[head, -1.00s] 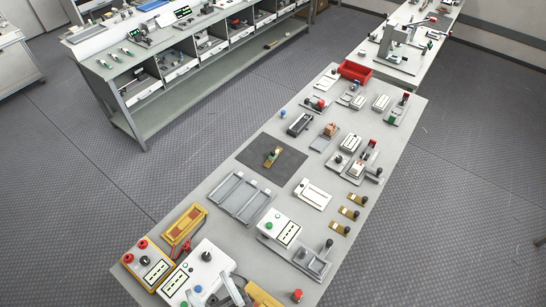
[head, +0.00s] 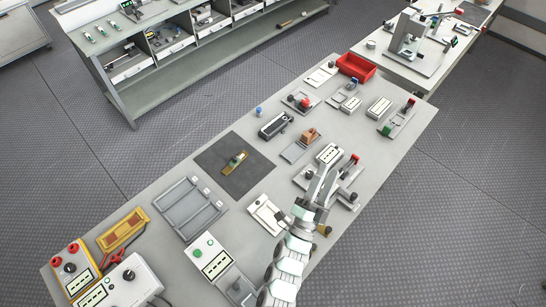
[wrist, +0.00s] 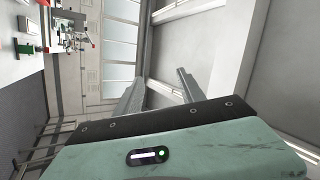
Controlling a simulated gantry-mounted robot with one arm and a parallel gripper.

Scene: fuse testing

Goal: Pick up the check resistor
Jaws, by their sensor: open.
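No label marks the check resistor, so I cannot tell for certain which part it is. A small yellow-and-green part (head: 235,160) lies on a dark square mat (head: 247,182) on the bench. A brown block (head: 310,135) sits on a small grey tray farther along. My gripper (head: 323,176) is open above the bench's right side, right of the mat and apart from both parts. In the wrist view, my gripper's two fingers (wrist: 164,77) stand apart with nothing between them, facing the room's wall and windows.
The bench is crowded: a grey tray (head: 187,208), a yellow meter (head: 124,232), a white box with a green button (head: 210,255), a black device (head: 276,125) and a red bin (head: 356,67). Bare bench lies around the mat. Several fixtures stand beneath and beyond my gripper.

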